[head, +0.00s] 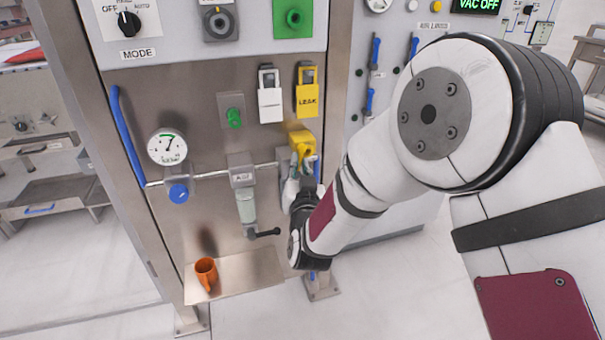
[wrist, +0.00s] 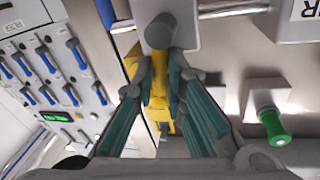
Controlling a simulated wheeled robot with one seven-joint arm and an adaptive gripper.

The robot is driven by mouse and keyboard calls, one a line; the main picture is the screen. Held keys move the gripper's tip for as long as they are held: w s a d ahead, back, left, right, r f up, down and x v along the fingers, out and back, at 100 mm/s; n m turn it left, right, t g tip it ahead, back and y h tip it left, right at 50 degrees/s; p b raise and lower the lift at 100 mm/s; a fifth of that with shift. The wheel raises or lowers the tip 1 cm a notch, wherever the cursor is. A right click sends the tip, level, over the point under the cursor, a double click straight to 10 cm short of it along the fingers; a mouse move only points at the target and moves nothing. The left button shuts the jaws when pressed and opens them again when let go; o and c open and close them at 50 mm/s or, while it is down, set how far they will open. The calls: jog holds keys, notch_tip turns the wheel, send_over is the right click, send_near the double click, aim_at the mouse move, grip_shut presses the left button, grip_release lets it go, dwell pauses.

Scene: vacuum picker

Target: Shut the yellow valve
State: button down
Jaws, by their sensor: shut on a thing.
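The yellow valve (head: 301,138) is on the steel panel, at the right end of the horizontal pipe. In the wrist view its yellow handle (wrist: 175,88) shows between my fingers, below a grey round stem. My gripper (head: 304,165) reaches it from below and in front, its fingertips at the handle. In the wrist view my gripper (wrist: 160,82) has its two teal-padded fingers on either side of the handle, closed on it. The exact contact is partly hidden by the fingers, and in the head view my wrist covers the area below the valve.
Along the pipe are a pressure gauge (head: 167,147), a blue knob (head: 178,193) and a filter with a black lever (head: 265,234). An orange mug (head: 206,273) stands on the low shelf (head: 245,272).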

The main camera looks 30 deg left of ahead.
jog(key=shift+s+a+n+b, duration=0.15)
jog(key=shift+n+b, duration=0.4)
jog(key=shift+n, duration=0.1)
jog(key=shift+s+a+n+b, duration=0.1)
jog(key=shift+n+b, duration=0.4)
jog(key=shift+n, duration=0.15)
jog(key=c, duration=1.6)
grip_release()
jog(key=shift+c, duration=0.2)
jog(key=v, duration=1.2)
jog(key=shift+f, duration=0.25)
